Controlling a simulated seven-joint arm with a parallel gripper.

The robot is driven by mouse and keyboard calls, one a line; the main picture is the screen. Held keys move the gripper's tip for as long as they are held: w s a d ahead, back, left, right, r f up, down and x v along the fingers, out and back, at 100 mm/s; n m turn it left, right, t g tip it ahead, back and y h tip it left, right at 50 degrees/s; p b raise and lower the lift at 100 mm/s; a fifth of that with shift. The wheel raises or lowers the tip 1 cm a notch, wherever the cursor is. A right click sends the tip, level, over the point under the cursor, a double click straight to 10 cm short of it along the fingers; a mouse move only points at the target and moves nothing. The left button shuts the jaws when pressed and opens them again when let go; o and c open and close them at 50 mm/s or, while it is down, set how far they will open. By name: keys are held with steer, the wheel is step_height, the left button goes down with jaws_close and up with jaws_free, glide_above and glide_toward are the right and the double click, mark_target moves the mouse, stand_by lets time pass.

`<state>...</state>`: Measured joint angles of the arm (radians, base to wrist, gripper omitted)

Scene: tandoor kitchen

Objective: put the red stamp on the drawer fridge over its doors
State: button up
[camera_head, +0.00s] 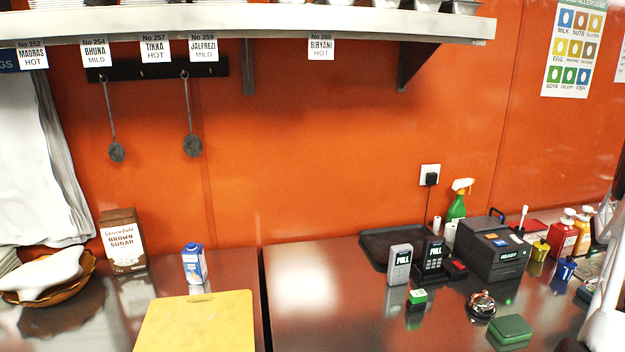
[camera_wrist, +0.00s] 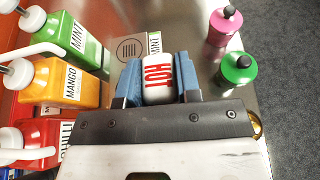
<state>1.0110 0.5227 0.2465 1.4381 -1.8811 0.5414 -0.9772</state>
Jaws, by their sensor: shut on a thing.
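My gripper (camera_wrist: 157,80) is in the wrist view, its blue fingers shut on a white rounded thing (camera_wrist: 152,64) with red letters reading HOT. I cannot tell if this is the red stamp. In the head view a small red-topped black block (camera_head: 458,267) lies beside the dark keypad device; it is too small to name surely. A similar green-topped block (camera_head: 418,296) stands in front. No fridge doors show in either view, and I cannot tell which steel top is the drawer fridge. My gripper's fingers are not visible in the head view.
Under my gripper, mint (camera_wrist: 88,42), mango (camera_wrist: 75,82) and red chilli (camera_wrist: 40,140) bottles stand left; pink (camera_wrist: 224,25) and green (camera_wrist: 237,67) bottles stand right, near the counter edge. The head view shows a yellow board (camera_head: 200,322) and a black printer (camera_head: 490,250).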

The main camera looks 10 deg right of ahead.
steer(key=shift+r, duration=0.1)
steer(key=w+a+r+n+t, duration=0.2)
steer(key=w+a+r+t, duration=0.1)
steer(key=w+a+r, duration=0.75)
steer(key=w+a+r+n+t+y, duration=0.1)
steer(key=w+a+n+t, duration=0.1)
steer(key=w+a, duration=0.6)
steer(key=w+a+n+t+y, duration=0.15)
steer(key=w+a, duration=0.35)
steer(key=a, duration=0.7)
steer(key=w+a+r+n+t, duration=0.1)
steer(key=w+a+n+t, duration=0.1)
steer(key=w+a, duration=0.6)
steer(key=w+a+f+n+t+y, duration=0.1)
steer(key=w+a+n+t+y, duration=0.15)
steer(key=a, duration=1.35)
steer(key=w+a+f+n+t+y, duration=0.1)
steer(key=w+a+n+y, duration=0.15)
steer(key=a, duration=1.25)
steer(key=s+a+f+n+y, duration=0.1)
steer(key=a+f+n+y, duration=0.1)
steer(key=a, duration=1.2)
steer(key=s+a+f+n+t+y, duration=0.1)
steer(key=a+f+n+y, duration=0.1)
steer(key=a, duration=1.3)
steer(key=shift+s+f+n+t+y, duration=0.35)
steer(key=shift+n+y, duration=0.4)
steer(key=shift+y, duration=0.2)
steer(key=shift+d, duration=0.15)
